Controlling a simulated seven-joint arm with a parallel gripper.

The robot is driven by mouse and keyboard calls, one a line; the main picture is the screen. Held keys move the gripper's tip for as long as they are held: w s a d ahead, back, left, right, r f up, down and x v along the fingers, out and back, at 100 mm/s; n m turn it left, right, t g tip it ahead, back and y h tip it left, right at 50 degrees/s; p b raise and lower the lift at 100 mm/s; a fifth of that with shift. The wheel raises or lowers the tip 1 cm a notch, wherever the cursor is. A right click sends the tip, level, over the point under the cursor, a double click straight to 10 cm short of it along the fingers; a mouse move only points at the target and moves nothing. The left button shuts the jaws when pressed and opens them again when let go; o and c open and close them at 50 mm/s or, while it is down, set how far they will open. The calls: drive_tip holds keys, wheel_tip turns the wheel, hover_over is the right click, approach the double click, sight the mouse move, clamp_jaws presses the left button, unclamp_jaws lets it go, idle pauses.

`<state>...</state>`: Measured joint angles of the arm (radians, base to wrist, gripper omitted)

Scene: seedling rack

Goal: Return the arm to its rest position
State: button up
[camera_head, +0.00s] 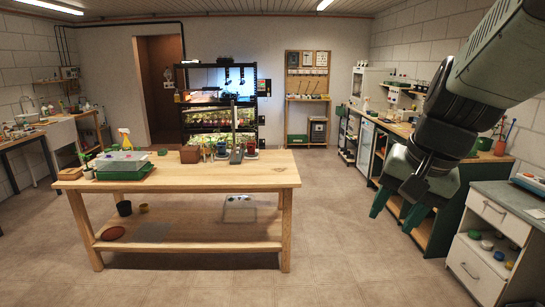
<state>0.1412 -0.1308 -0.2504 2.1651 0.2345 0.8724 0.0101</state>
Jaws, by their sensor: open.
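My gripper (397,208) hangs at the right of the view, at the end of my grey-green arm that comes in from the upper right corner. Its two green fingers point down and are spread apart. No object shows between them. It appears in front of the right-hand counter and to the right of the wooden table (240,181), apart from the table in the picture. My arm and gripper hide part of the right-hand counter and its front.
The table carries a green tray with a clear lid (124,165), a wooden box (190,155) and several small pots. A white drawer cabinet (485,262) stands at the lower right. A lit seedling rack (219,109) stands at the back. Floor between table and cabinet is clear.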

drive_tip(key=s+a+r+n+t+h, duration=0.1)
drive_tip(key=s+a+r+n+t, duration=0.1)
drive_tip(key=s+a+n, duration=0.4)
drive_tip(key=s+a+r, duration=0.1)
drive_tip(key=s+a, duration=0.3)
drive_tip(key=s, duration=0.3)
drive_tip(key=shift+a+n, duration=0.2)
drive_tip(key=shift+n, duration=0.1)
drive_tip(key=shift+o, duration=0.4)
drive_tip(key=shift+r, duration=0.15)
